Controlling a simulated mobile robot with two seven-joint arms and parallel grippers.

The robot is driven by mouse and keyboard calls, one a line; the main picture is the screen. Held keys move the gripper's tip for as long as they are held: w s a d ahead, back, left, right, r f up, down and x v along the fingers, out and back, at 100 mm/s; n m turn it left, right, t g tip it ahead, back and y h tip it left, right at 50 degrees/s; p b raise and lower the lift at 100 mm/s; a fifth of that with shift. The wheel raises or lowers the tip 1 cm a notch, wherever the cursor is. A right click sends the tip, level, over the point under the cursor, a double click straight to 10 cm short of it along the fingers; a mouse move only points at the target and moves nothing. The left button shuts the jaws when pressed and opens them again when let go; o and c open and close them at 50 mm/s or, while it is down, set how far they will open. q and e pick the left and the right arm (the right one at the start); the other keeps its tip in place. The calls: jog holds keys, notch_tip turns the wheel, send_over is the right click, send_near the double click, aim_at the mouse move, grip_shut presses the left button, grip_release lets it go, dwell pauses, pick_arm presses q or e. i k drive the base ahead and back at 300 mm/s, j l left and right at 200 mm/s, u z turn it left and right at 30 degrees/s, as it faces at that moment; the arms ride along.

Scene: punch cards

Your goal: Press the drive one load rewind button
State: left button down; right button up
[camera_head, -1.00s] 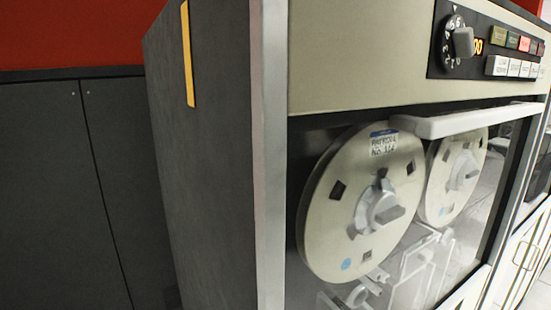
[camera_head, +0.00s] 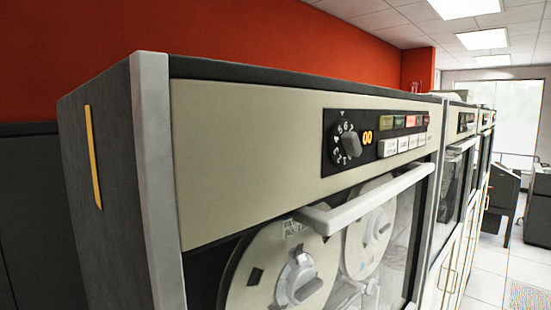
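A tape drive cabinet (camera_head: 240,130) stands close in front of me, seen at an angle. Its black control panel (camera_head: 360,165) sits at the upper right of the beige front. The panel has a round dial with a grey knob (camera_head: 351,145), a lit orange "00" display (camera_head: 367,137), a row of coloured indicators (camera_head: 410,121) and a row of white buttons (camera_head: 404,144) below them. The button labels are too small to read, so I cannot tell which is load rewind. Neither of my grippers is in view.
A white handle bar (camera_head: 365,200) juts out from the glass door below the panel. Two tape reels (camera_head: 290,280) show behind the glass. More cabinets (camera_head: 460,150) continue to the right. Open tiled floor (camera_head: 490,265) lies at the lower right.

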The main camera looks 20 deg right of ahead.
aim_at(387, 147)
jog(key=z, duration=1.1)
jog(key=i, duration=0.05)
